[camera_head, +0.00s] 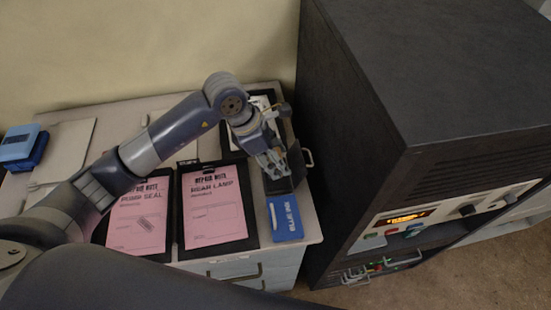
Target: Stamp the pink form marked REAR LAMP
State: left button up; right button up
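The pink form headed REAR LAMP (213,208) lies on a dark clipboard (250,205) on the cabinet top, with no stamp mark visible on it. Left of it, the pink PUMP SEAL form (138,226) bears a small dark mark. Right of the REAR LAMP form is an ink pad with a blue part lettered BLUE INK (286,220) and a dark part behind it. My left gripper (276,163) points down at this dark part, right of the REAR LAMP form. Its fingers are too small to read, and any stamp in them cannot be made out. My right gripper is out of view.
A blue box (22,147) sits at the far left. Another clipboard with a white paper (248,134) lies behind my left wrist. A tall dark console (345,140) stands close on the right. A drawer handle (235,273) is on the cabinet front.

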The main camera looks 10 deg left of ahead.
pick_arm(q)
jog(key=shift+r+p, duration=1)
jog(key=shift+r, duration=1.4)
